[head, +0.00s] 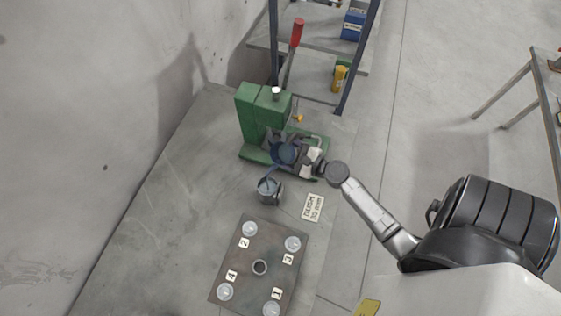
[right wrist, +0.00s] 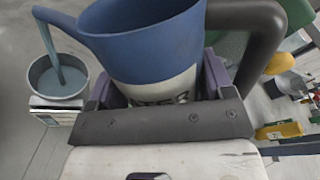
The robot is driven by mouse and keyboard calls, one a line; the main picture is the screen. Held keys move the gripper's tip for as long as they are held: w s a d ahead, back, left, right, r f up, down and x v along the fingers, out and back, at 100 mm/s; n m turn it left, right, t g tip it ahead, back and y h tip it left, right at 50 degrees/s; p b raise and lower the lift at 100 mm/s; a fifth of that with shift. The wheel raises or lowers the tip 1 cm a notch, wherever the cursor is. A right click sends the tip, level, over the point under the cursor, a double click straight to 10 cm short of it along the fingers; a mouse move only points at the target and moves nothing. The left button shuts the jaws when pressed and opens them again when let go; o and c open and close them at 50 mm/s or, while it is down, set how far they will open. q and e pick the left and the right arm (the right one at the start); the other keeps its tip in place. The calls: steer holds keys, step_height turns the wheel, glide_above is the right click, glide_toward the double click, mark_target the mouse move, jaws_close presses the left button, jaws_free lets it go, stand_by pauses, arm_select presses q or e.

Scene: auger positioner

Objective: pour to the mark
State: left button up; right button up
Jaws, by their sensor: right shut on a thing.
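My right gripper (head: 308,163) is shut on a blue jug (right wrist: 150,45) with a white lettered band; the jug (head: 284,153) also shows in the head view. The jug is tilted toward its spout (right wrist: 55,17). A grey-blue stream (right wrist: 54,50) runs from the spout into a small grey pot (head: 270,194). In the right wrist view the stream lands inside the pot's rim (right wrist: 33,88), on grey-blue liquid (right wrist: 66,88). I cannot make out a mark in the pot. My left gripper is not in view.
A lettered card (head: 312,207) lies right of the pot. A square plate (head: 240,272) with clear cups numbered 1 to 4 lies in front. A shelf rack (head: 357,65) stands behind.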

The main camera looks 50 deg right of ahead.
steer(key=shift+r, duration=0.1)
step_height(320, 180, down, 2)
steer(key=b, duration=0.1)
steer(key=m+b, duration=0.1)
steer(key=shift+w+f+m+b, duration=0.15)
steer(key=shift+f+m+b, duration=0.05)
steer(key=shift+m+b, duration=0.1)
steer(key=shift+a+f+m, duration=0.1)
steer(key=shift+f+m, duration=0.1)
steer(key=shift+m, duration=0.1)
steer(key=shift+t, duration=0.3)
steer(key=shift+r, duration=0.1)
steer(key=f+m+b, duration=0.1)
steer(key=a+f+m+b, duration=0.1)
steer(key=b, duration=0.1)
steer(key=shift+a+f+y, duration=0.1)
steer(key=shift+f+y, duration=0.2)
steer(key=shift+y, duration=0.1)
steer(key=m, duration=0.1)
steer(key=a+f+m+t+b, duration=0.1)
steer(key=shift+f+m, duration=0.25)
steer(key=shift+m, duration=0.15)
